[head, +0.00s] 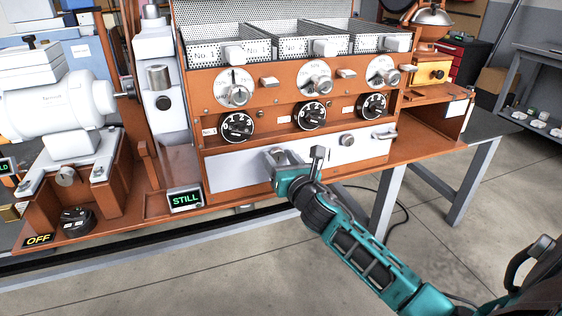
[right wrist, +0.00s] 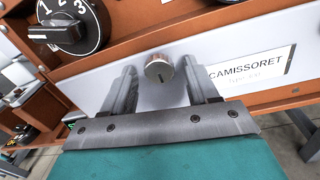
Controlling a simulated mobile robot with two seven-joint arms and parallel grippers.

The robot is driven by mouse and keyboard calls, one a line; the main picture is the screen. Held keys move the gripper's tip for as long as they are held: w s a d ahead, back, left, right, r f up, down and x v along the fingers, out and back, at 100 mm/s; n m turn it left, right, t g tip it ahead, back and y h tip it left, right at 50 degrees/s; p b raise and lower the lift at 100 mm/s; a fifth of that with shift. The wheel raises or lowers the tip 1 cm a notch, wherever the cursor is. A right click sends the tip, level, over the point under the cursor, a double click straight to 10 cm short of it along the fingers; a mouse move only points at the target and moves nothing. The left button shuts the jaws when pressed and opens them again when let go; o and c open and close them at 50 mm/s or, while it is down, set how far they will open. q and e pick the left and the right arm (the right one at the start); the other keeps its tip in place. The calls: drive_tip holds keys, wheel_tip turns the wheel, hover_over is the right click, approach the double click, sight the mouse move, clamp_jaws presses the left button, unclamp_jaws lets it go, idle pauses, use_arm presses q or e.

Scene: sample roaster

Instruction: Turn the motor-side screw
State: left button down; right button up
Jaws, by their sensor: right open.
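The slotted round metal screw (right wrist: 159,68) on the white front panel (head: 225,172) shows in the right wrist view, with its slot turned nearly upright. A similar round metal knob (head: 347,140) sits farther right on the panel. My left gripper is not in view.
Numbered black dials (head: 237,126) sit above the panel, below silver gauges (head: 234,88). A lever handle (head: 384,135) is at the panel's right end. A "STILL" display (head: 186,200) stands lower left, near a white motor (head: 60,103) and an "OFF" sign (head: 38,240).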

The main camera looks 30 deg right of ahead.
drive_tip(key=shift+w, duration=0.1)
drive_tip(key=shift+c, duration=0.2)
drive_tip(key=c, duration=1)
